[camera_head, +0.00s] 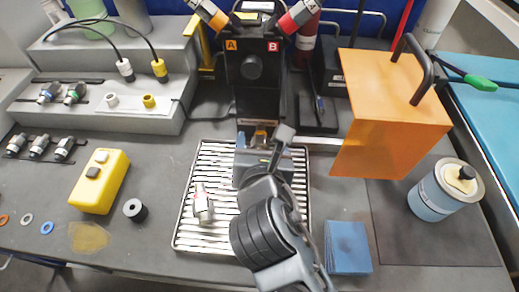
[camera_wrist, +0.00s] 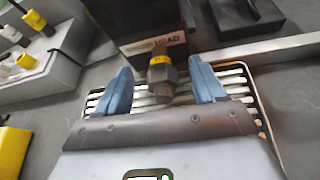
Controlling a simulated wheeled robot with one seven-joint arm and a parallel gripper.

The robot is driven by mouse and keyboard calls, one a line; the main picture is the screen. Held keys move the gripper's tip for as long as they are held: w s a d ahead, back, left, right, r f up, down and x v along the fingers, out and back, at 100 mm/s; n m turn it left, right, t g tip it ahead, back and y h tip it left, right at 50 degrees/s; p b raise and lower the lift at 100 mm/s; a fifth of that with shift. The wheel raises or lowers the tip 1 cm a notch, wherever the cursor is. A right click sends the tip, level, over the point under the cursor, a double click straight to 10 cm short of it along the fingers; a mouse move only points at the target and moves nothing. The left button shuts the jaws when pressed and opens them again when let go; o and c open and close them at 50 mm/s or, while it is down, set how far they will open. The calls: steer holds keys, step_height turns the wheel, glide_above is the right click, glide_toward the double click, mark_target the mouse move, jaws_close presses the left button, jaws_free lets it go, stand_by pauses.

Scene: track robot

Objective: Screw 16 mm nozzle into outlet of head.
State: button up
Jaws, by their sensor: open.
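The black head (camera_head: 259,72) with labels A and B stands at the back centre; its lower part (camera_wrist: 140,30) is at the top of the wrist view. A dark grey nozzle with a yellow band (camera_wrist: 161,76) is at the head's underside, where the outlet would be; I cannot tell how far it is screwed in or read its size. My gripper (camera_wrist: 162,68) is open, its two blue fingers on either side of this nozzle with visible gaps. In the head view my gripper (camera_head: 263,150) hides most of the nozzle.
An orange panel (camera_head: 390,105) with a dark handle and a lidded can (camera_head: 445,190) stand at right. A yellow box (camera_head: 100,180), black ring (camera_head: 135,210) and grey rack (camera_head: 140,118) with fittings are at left. A blue pad (camera_head: 348,247) lies at front right.

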steer(key=shift+x, duration=1.45)
steer(key=shift+d, duration=0.1)
steer(key=c, duration=1.1)
steer(key=shift+s, duration=0.1)
